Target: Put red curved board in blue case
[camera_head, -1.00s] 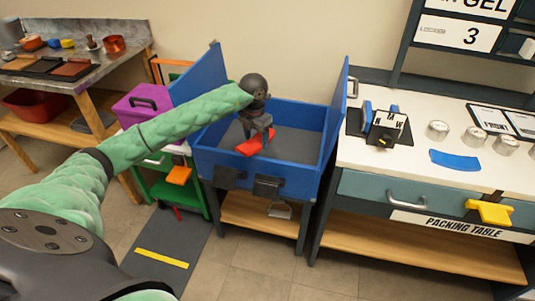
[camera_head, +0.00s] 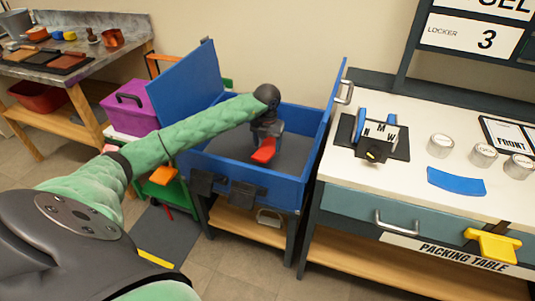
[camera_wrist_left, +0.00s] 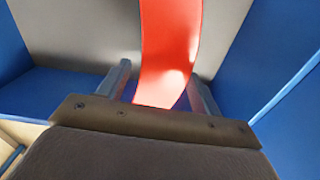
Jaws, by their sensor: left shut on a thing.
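The red curved board (camera_head: 264,151) is in my left gripper (camera_head: 266,136), over the inside of the open blue case (camera_head: 245,178). In the left wrist view the red board (camera_wrist_left: 170,45) extends forward from between the two fingers of my left gripper (camera_wrist_left: 163,95). The grey floor and blue walls of the case (camera_wrist_left: 285,50) surround it there. I cannot tell whether the board touches the case floor. My right gripper is not in view.
The white packing table (camera_head: 400,190) stands close on the right, with a blue curved board (camera_head: 456,181), several tins and a small fixture (camera_head: 378,137) on it. A purple box (camera_head: 132,105) is left of the case. A workbench (camera_head: 70,50) stands at the far left.

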